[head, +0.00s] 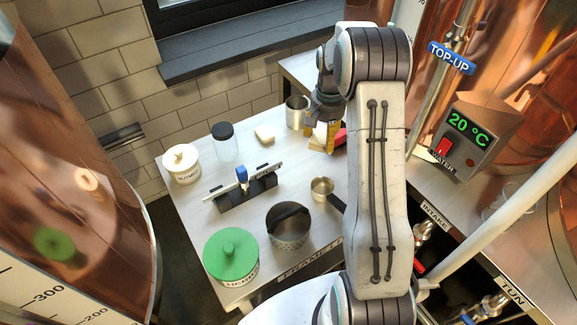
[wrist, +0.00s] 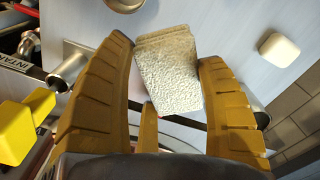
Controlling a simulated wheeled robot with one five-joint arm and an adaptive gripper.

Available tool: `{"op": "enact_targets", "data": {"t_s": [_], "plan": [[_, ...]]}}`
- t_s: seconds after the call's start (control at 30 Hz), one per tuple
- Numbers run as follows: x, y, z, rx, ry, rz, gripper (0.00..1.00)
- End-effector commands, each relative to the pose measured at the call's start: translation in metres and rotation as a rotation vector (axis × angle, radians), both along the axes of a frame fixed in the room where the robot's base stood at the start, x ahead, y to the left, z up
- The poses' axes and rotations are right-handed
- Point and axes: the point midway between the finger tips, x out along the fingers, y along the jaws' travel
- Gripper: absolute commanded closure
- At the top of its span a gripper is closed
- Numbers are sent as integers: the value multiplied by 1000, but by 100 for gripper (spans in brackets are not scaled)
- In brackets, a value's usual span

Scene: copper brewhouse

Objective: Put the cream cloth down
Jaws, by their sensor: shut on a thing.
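The cream cloth (wrist: 168,80), a pale, rough-textured folded piece, sits between the two yellow-brown fingers of my gripper (wrist: 166,52) in the wrist view. My gripper is shut on it. In the head view my gripper (head: 322,138) points down over the back right of the pale table (head: 185,215), beside a metal cup (head: 297,112). The cloth is mostly hidden there by the fingers and arm. I cannot tell whether it touches the tabletop.
A cream block (head: 264,134) lies left of my gripper. A black-lidded jar (head: 226,148), white lidded pot (head: 182,164), black stand (head: 245,191), small saucepan (head: 322,188), dark pot (head: 288,228) and green-lidded crock (head: 232,257) occupy the table. A red thing (head: 341,137) is close by.

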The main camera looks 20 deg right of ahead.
Motion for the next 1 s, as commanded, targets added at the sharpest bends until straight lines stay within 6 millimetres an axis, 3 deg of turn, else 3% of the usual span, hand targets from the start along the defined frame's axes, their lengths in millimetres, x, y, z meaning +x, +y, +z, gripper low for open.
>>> {"op": "enact_targets", "data": {"t_s": [0.03,0.2,0.57,0.77,1.0], "plan": [[-2,-12,-13,-2,-3,-79,69],[-10,-37,-17,-2,2,-353,69],[-20,-55,-14,-4,8,-658,69],[-10,-42,-24,-4,12,-691,69],[19,-6,-50,-6,15,-690,69]]}}
